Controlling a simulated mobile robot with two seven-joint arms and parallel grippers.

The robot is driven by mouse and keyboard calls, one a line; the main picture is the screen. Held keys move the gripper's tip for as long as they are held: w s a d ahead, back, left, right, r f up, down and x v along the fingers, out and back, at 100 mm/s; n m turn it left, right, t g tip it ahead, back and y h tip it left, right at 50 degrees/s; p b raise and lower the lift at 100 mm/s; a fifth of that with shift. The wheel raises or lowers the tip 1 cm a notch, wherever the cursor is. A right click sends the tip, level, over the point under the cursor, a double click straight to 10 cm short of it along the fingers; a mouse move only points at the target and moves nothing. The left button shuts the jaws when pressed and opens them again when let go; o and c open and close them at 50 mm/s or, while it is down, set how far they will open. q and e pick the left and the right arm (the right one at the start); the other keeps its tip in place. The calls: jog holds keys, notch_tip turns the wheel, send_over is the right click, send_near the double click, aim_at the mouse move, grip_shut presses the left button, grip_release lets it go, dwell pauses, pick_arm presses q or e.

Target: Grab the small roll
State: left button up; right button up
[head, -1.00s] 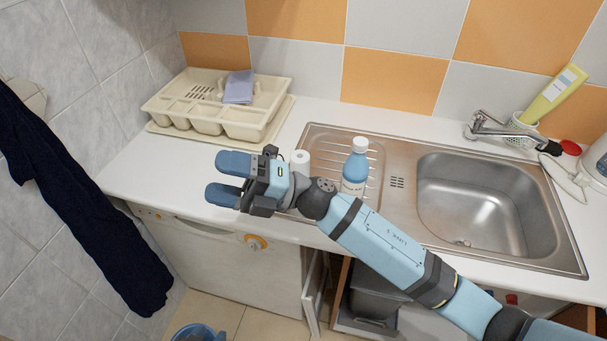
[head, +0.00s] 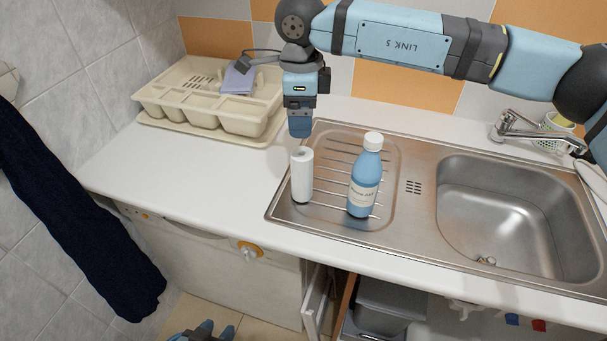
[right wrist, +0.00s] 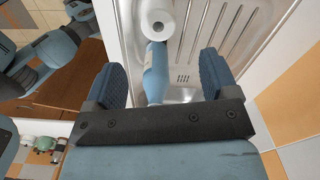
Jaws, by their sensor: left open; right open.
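The small roll (head: 302,175) is a white upright cylinder with a hole in its top, on the left part of the sink's ribbed drainer (head: 395,155). It also shows at the top of the right wrist view (right wrist: 157,22). My right gripper (head: 300,130) points down just above and behind the roll in the head view. In the right wrist view its two blue fingers (right wrist: 160,62) are spread, with the roll beyond their tips and nothing held. My left gripper (head: 204,331) is low at the bottom edge of the head view, open and partly cut off, away from the counter.
A blue bottle with a white cap (head: 365,178) stands close right of the roll and shows between the fingers in the right wrist view (right wrist: 155,75). A beige cutlery tray (head: 205,105) lies at the back left. The counter left of the roll is clear.

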aim_at(303, 165)
notch_tip(303, 165, down, 13)
jog(key=shift+s+d+f+p, duration=0.1)
jog(key=shift+p, duration=0.45)
jog(key=c, duration=1)
jog(key=shift+c, duration=0.2)
